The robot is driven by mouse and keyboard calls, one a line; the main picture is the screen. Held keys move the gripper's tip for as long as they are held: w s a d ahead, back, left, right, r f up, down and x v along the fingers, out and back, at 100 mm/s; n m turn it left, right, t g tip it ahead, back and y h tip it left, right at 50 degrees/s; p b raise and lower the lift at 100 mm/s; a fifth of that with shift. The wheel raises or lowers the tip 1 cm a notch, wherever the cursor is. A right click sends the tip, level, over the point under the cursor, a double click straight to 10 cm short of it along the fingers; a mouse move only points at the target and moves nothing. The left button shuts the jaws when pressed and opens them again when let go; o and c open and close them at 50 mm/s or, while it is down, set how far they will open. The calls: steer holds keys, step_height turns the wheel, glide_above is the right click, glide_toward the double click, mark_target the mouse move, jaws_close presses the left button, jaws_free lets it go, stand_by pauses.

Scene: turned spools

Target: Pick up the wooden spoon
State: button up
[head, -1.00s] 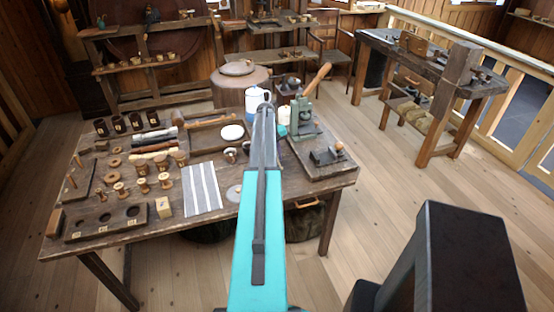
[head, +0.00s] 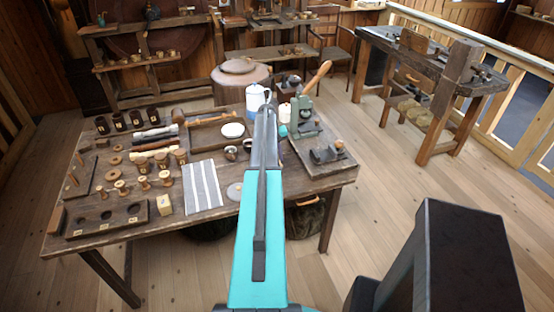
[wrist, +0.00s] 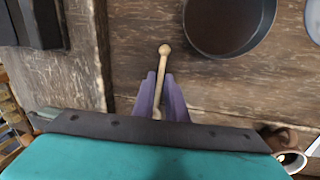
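A slim pale wooden stick with a rounded end, which looks like the wooden spoon (wrist: 163,62), shows in the wrist view. It runs between the two purple fingers of my gripper (wrist: 160,80), its rounded end past the fingertips. I cannot tell whether the fingers touch it or stand apart from it. In the head view my gripper (head: 265,110) is over the right part of the worktable (head: 120,238), and the spoon cannot be made out at its tip.
In the wrist view a dark round pan (wrist: 230,22) lies just right of the spoon. In the head view a blue-white canister (head: 255,97) stands beyond the gripper, and a green press (head: 303,115) stands to its right. Spools and a striped cloth (head: 203,186) lie left.

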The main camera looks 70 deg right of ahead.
steer(key=shift+f, duration=0.1)
jaws_close()
steer(key=shift+r, duration=0.2)
steer(key=shift+r+b, duration=0.65)
steer(key=shift+r, duration=0.2)
steer(key=shift+s+a+r+b, duration=0.15)
steer(key=shift+r+b, duration=0.1)
steer(key=shift+r, duration=0.15)
steer(key=shift+a+r+b, duration=0.15)
steer(key=shift+r+b, duration=0.05)
steer(key=shift+r, duration=0.15)
steer(key=s+a+b, duration=0.1)
steer(key=s+a, duration=0.1)
steer(key=a, duration=0.2)
steer(key=s+a+r+b, duration=0.1)
steer(key=s+a+b, duration=0.1)
steer(key=a, duration=0.3)
steer(key=s+a+b, duration=0.1)
steer(key=s+a, duration=0.1)
steer(key=a, duration=0.3)
steer(key=shift+r, duration=0.3)
